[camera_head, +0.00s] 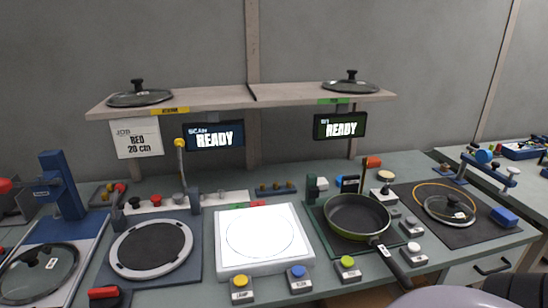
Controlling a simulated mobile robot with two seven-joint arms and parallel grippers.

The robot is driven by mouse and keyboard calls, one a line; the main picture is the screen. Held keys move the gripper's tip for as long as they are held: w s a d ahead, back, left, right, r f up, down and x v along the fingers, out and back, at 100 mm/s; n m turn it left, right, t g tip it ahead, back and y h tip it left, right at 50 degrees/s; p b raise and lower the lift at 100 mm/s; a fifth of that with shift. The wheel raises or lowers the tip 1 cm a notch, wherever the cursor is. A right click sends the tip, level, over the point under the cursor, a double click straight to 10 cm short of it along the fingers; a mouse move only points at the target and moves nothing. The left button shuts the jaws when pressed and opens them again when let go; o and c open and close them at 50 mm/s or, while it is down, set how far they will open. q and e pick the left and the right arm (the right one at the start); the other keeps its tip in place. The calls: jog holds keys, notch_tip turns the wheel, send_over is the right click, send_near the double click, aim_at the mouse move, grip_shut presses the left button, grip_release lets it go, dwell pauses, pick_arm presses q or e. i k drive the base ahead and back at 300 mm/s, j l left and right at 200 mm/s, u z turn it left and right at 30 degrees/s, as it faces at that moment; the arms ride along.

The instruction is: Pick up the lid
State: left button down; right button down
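Several lids are in view. A dark-knobbed glass lid (140,97) rests on the left of the shelf, and another lid (350,86) rests on its right. A glass lid (448,209) lies on the dark mat at the right of the bench, with a yellow ring around part of it. One more glass lid (38,272) sits on the fixture at the lower left. A dark pan (358,216) with a green rim stands open on a green-edged fixture, its handle toward the lower right. Neither gripper can be made out.
A white square plate (263,242) and a round dark pad (150,248) lie on the bench. Yellow, blue and green buttons line the front edge. A wooden shelf (225,98) spans the back above two READY screens (214,137). A pale rounded shape, likely mine, shows at the lower right.

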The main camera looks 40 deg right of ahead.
aim_at(449, 211)
jog(key=z, duration=2.55)
jog(key=i+l+u, duration=0.3)
jog(key=l, duration=0.3)
jog(key=i+l+u, duration=0.1)
jog(key=i+l, duration=0.2)
jog(key=i+l+u, duration=0.15)
jog(key=l, duration=0.25)
jog(key=i+l+u, duration=0.15)
jog(key=l, duration=0.2)
jog(key=i+l+u, duration=0.15)
jog(key=l, duration=0.25)
jog(key=i+l+u, duration=0.15)
jog(key=l, duration=0.25)
jog(key=l+u, duration=0.1)
jog(key=l, duration=0.3)
